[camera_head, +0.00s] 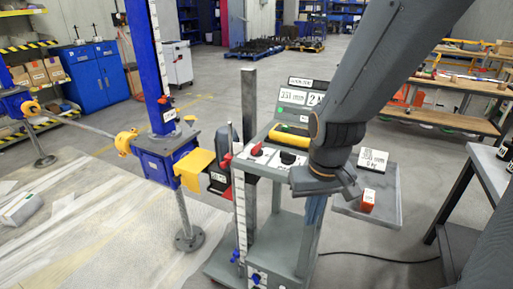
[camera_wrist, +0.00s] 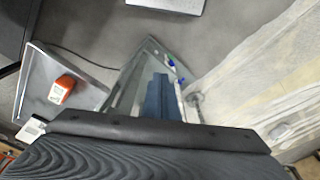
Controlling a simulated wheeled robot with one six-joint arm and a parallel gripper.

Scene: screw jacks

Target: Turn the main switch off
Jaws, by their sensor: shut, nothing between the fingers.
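A control cart (camera_head: 278,220) stands in the middle of the head view. On its sloped top are a red-handled switch (camera_head: 257,149) on a white plate and a black-handled switch (camera_head: 288,158) beside it. Their labels are too small to read, so I cannot tell for sure which is the main switch. My gripper (camera_head: 348,190) is shut and empty, to the right of both switches and apart from them, near the side tray. The wrist view looks down past the cart's side and shows neither switch; dark parts of mine fill its lower edge.
A display (camera_head: 297,96) and a yellow bar (camera_head: 290,134) sit behind the switches. The side tray (camera_head: 385,212) holds an orange block (camera_head: 368,201) and a card (camera_head: 373,160). Blue screw jacks (camera_head: 150,70) stand left. A cable crosses the floor at right.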

